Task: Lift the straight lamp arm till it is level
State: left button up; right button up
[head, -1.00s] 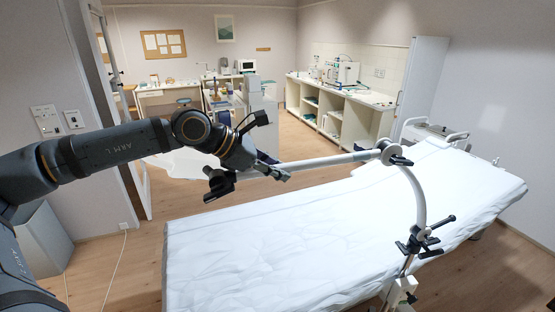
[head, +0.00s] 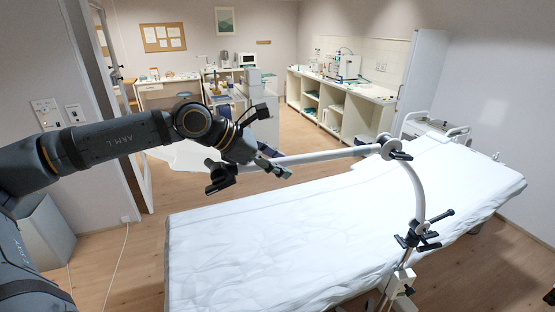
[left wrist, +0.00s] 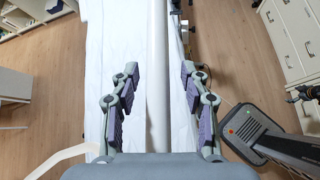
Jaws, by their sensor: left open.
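The straight lamp arm (head: 325,157) is a pale tube running left from a joint (head: 386,149) above the bed. Its left end, with a black clamp-like fitting (head: 221,177), sits a little lower in the picture than the joint. A curved pale post (head: 417,190) carries the joint. My left gripper (head: 278,164) is at the tube near its left end. In the left wrist view, the tube (left wrist: 158,65) passes between the open fingers (left wrist: 158,100), with gaps on both sides. My right gripper is not clearly in view.
A bed with a white sheet (head: 270,240) lies below the lamp arm. The post is clamped at the bed's near side by a black-handled fitting (head: 422,238). Shelves (head: 335,105) stand at the back.

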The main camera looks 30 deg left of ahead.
pick_arm(q)
jog(key=shift+a+r, duration=0.1)
jog(key=shift+r, duration=0.4)
notch_tip(320, 180, up, 9)
jog(key=shift+r, duration=0.1)
